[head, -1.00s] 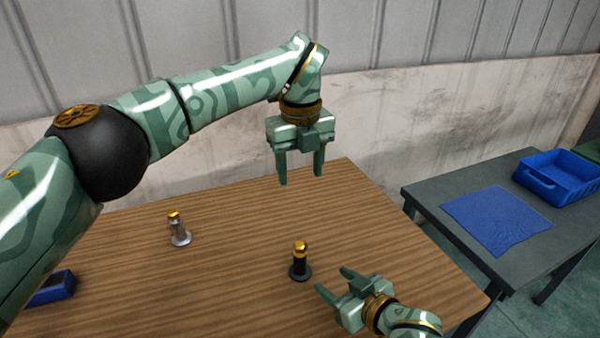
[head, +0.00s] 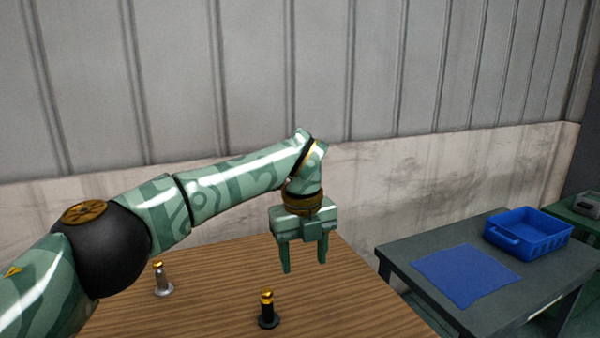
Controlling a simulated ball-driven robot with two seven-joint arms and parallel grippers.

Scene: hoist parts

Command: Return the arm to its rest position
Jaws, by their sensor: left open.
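My left arm reaches in from the left across the wooden table (head: 205,270). Its gripper (head: 304,268) points down, open and empty, above the table's far right part. A black part with a gold top (head: 267,310) stands upright on the table, lower and a little left of the gripper, apart from it. A silver part with a gold top (head: 162,280) stands upright farther left, near my left arm. My right gripper is out of the picture.
A dark side table (head: 405,262) stands to the right, with a blue mat (head: 466,275) lying flat and a blue bin (head: 528,235) behind it. Another bin (head: 588,205) shows at the right edge. A wall (head: 400,200) closes off the back.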

